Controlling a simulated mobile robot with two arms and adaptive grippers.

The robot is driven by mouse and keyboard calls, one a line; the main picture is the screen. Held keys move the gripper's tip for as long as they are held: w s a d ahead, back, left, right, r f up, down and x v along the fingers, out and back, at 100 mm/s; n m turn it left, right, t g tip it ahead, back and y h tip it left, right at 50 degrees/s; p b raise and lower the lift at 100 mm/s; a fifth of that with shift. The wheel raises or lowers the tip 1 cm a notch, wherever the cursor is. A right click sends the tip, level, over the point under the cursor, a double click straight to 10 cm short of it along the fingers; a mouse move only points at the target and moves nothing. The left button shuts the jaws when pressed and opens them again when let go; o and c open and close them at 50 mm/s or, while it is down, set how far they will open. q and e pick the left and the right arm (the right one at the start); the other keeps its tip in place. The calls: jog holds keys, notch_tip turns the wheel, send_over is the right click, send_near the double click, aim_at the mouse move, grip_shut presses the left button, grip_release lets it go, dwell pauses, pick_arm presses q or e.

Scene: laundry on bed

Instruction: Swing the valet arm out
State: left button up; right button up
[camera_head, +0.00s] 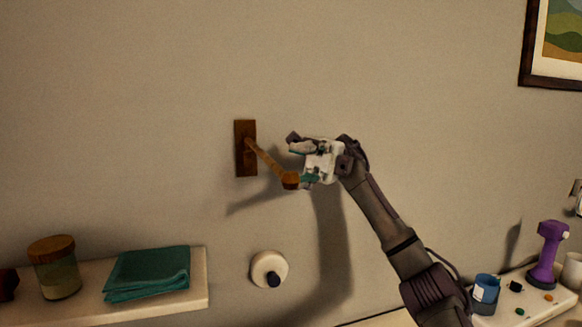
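The valet arm (268,163) is a brown wooden rod on a dark wooden wall plate (245,149). It stands out from the wall, angled down to the right in the head view, and ends in a thicker block (290,180). My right gripper (301,164) is just right of that end block, its fingers pointing left. The fingers look apart, with teal pads, and nothing shows between them. The lower finger is close to the block; I cannot tell whether they touch. My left gripper is not in view.
A pale shelf (190,303) at lower left holds a wooden-lidded jar (56,268) and a folded teal cloth (148,273). A round white fixture (269,270) is below the valet. At lower right are a blue cup (485,290) and a purple object (549,250). The wall around the valet is clear.

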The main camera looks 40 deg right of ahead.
jog(key=v, duration=0.3)
jog(key=shift+w+d+f, duration=0.1)
jog(key=shift+d, duration=0.25)
dwell(0.4)
